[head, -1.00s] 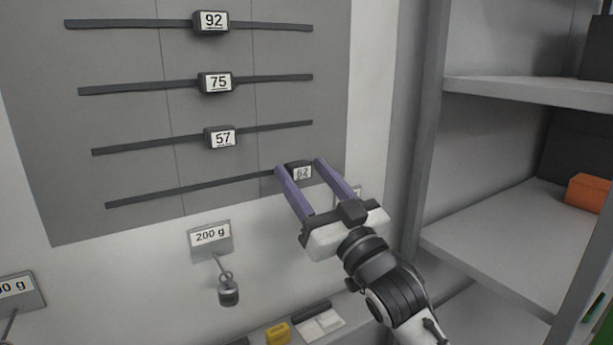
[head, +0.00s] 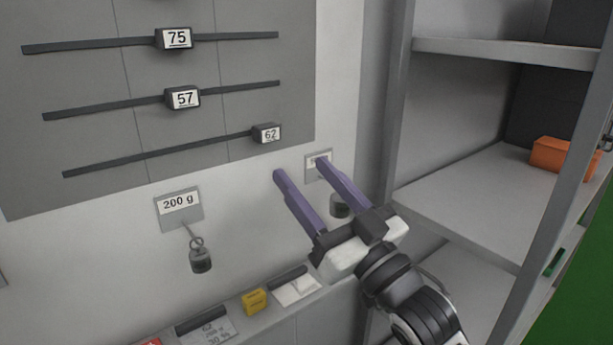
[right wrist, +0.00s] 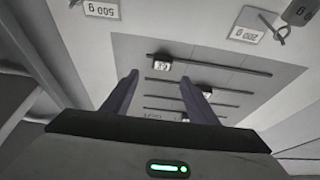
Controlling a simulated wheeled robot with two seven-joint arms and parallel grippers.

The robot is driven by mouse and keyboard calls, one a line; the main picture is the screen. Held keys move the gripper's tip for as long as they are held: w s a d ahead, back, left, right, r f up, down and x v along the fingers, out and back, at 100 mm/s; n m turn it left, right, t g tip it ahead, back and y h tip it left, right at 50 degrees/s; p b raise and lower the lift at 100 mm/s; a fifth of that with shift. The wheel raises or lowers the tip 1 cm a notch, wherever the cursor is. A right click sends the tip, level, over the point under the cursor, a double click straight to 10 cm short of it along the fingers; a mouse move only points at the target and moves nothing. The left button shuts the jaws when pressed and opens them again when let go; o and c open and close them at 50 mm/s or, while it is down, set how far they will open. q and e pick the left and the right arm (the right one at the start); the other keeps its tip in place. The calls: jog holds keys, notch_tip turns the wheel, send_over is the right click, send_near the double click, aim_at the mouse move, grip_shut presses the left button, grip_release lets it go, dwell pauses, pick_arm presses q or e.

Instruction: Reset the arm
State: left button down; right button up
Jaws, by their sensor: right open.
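My right gripper (head: 301,170) is open and empty, with its two purple fingers apart. It is in front of the wall, below and to the right of the slider marked 62 (head: 266,133), and touches nothing that I can see. The fingers also show in the right wrist view (right wrist: 158,82), pointing toward the grey slider panel. The slider marked 62 is near the right end of its dark rail. The sliders marked 57 (head: 183,98) and 75 (head: 174,39) are near the middle of theirs. My left gripper is not in view.
A weight (head: 201,260) hangs under the 200 g sign (head: 179,206). Another weight (head: 339,206) hangs partly behind my right fingers. A grey shelf unit (head: 467,180) with an orange box (head: 563,157) stands at the right. A yellow block (head: 254,300) lies on the ledge below.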

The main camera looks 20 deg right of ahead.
notch_tip(320, 180, down, 25)
jog(key=s+m+g+h, duration=0.1)
jog(key=s+g+h, duration=0.2)
jog(key=g, duration=0.3)
jog(key=s+a+f+g, duration=0.1)
jog(key=s+f+g, duration=0.2)
jog(key=s+f, duration=0.7)
jog(key=s+f+g, duration=0.4)
jog(key=s+f, duration=0.6)
jog(key=f, duration=0.5)
jog(key=shift+a+f+h, duration=0.3)
jog(key=shift+a, duration=0.05)
